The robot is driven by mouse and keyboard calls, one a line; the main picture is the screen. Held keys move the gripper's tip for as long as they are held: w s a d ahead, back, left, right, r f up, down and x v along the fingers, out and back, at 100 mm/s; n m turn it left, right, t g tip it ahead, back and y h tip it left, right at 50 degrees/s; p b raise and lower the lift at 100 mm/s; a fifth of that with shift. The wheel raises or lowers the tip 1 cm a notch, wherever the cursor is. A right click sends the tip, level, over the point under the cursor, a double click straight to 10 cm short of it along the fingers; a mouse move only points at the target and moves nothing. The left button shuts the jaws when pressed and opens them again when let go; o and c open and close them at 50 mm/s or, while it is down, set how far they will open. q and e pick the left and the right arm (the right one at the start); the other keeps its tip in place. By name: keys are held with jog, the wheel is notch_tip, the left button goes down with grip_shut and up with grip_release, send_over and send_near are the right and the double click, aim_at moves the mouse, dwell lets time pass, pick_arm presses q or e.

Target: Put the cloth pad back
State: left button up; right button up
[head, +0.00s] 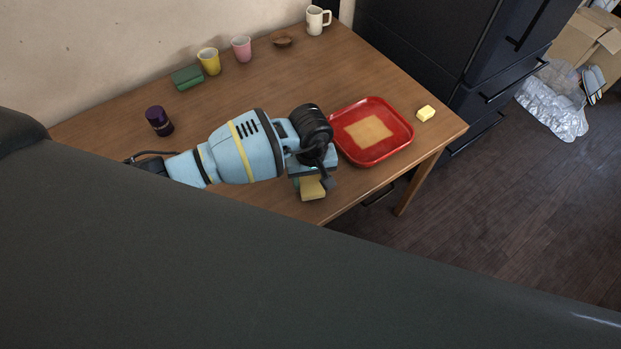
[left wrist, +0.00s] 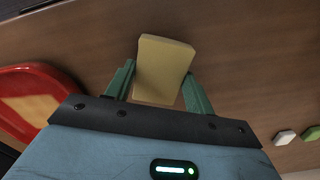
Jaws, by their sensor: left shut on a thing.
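A yellow pad (head: 312,189), which looks like the cloth pad, is held between the green fingers of my left gripper (head: 314,182), near the table's front edge. In the left wrist view the pad (left wrist: 164,66) stands out past the fingertips of the left gripper (left wrist: 160,85), which is shut on it. Whether the pad touches the table is unclear. A red tray (head: 402,150) lies just right of the gripper, with a flat tan square (head: 369,131) on its floor. The red tray's rim (left wrist: 50,73) shows at the left wrist view's left. My right gripper is out of view.
A small yellow block (head: 426,114) lies right of the tray on the wooden table (head: 270,88). A purple jar (head: 159,121), green block (head: 187,77), yellow cup (head: 209,61), pink cup (head: 241,49), brown dish (head: 282,41) and white mug (head: 317,20) stand farther back. Dark drawers (head: 440,50) adjoin the table.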

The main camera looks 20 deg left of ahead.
aim_at(310, 182)
pick_arm(q)
jog(key=shift+f, duration=0.35)
jog(key=shift+f, duration=0.1)
jog(key=shift+f, duration=0.15)
jog(key=o, duration=0.9)
jog(key=shift+o, duration=0.2)
notch_tip(310, 182, up, 13)
jog(key=shift+f+p, duration=0.2)
jog(key=shift+p, duration=0.15)
